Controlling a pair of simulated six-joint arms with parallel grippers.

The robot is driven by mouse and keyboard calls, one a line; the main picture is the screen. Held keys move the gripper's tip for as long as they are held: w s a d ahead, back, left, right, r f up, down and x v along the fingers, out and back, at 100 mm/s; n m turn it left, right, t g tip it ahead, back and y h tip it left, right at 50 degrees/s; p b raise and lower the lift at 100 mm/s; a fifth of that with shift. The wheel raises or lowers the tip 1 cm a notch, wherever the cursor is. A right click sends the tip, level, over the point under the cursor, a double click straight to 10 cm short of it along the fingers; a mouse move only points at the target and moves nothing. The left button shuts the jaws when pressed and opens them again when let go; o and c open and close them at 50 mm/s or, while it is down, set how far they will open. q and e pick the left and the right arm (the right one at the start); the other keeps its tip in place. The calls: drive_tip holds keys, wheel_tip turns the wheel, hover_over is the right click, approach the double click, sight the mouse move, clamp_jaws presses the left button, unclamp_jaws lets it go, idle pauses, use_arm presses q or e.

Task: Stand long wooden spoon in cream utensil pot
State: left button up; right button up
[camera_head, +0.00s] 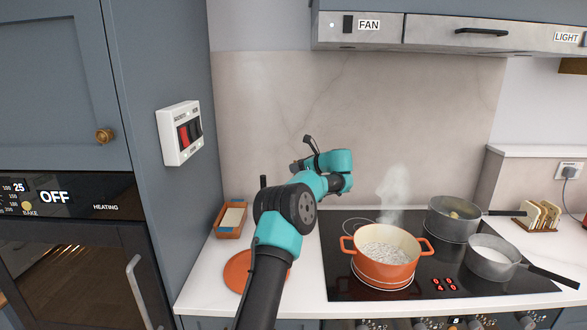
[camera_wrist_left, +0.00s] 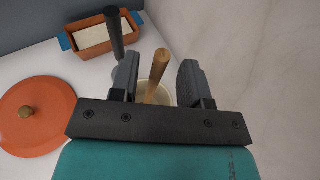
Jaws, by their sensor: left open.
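The long wooden spoon (camera_wrist_left: 158,72) shows in the left wrist view as a tan handle between my left gripper's fingers. Its lower part runs down at the cream utensil pot (camera_wrist_left: 166,97), whose pale rim partly shows behind the gripper; it looks to stand in the pot, leaning slightly. The fingers of my left gripper (camera_wrist_left: 158,82) are open on either side, with a gap to the handle. In the head view my left gripper (camera_head: 304,155) is over the back of the counter; the pot is hidden behind my arm. My right gripper is not in view.
A black-handled utensil (camera_wrist_left: 114,35) stands close by the left finger. An orange dish (camera_head: 230,233) and an orange lid (camera_head: 238,272) lie on the counter. Right are a steaming orange pot (camera_head: 385,268), a grey pan (camera_head: 452,222) and another pan (camera_head: 490,262) on the hob.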

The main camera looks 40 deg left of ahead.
use_arm(q)
drive_tip(key=v, duration=1.4)
drive_tip(key=shift+d, duration=0.25)
drive_tip(key=shift+r, duration=0.1)
idle(0.4)
